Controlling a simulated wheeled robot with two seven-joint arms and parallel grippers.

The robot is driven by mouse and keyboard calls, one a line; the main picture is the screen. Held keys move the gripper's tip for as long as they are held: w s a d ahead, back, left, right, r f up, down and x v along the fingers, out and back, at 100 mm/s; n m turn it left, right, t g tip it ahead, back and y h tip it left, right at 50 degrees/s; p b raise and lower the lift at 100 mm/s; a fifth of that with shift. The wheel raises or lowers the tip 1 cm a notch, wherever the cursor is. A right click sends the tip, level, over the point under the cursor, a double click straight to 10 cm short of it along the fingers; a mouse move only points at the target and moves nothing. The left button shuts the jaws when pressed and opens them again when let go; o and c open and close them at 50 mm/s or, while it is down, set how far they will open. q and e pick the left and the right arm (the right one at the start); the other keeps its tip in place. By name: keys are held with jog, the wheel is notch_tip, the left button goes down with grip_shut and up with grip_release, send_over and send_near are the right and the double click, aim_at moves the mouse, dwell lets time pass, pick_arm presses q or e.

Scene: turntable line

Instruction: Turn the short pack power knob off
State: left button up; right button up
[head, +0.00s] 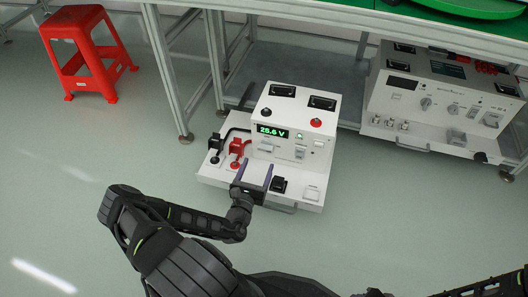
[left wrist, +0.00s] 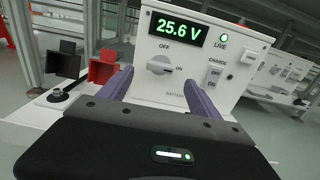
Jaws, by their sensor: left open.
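The short pack (head: 313,138) is a white box with a lit green 25.6 V display, standing low on a white base in the middle of the head view. Its grey power knob (left wrist: 160,66) sits below the display in the left wrist view, between the marks OFF above and ON at its right. The knob's pointer lies roughly sideways, toward ON. A green LIVE lamp (left wrist: 221,41) is lit. My left gripper (head: 254,172) is open and empty in front of the panel. Its purple fingers stand either side of the knob, apart from it. My right gripper does not show.
Red (head: 236,148) and black (head: 215,145) connectors stand left of the panel. A charge switch (left wrist: 214,73) sits right of the knob. A longer pack (head: 440,95) stands at right. A red stool (head: 83,50) is at far left. Floor in front is clear.

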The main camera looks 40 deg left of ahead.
aim_at(264, 150)
pick_arm(q)
jog(key=b+x, duration=0.3)
jog(key=x, duration=0.3)
jog(key=shift+w+a+f, duration=0.1)
jog(key=shift+w, duration=0.2)
jog(key=shift+w+a, duration=0.15)
jog(key=shift+w, duration=0.25)
jog(key=shift+c, duration=0.3)
jog(key=c, duration=1.3)
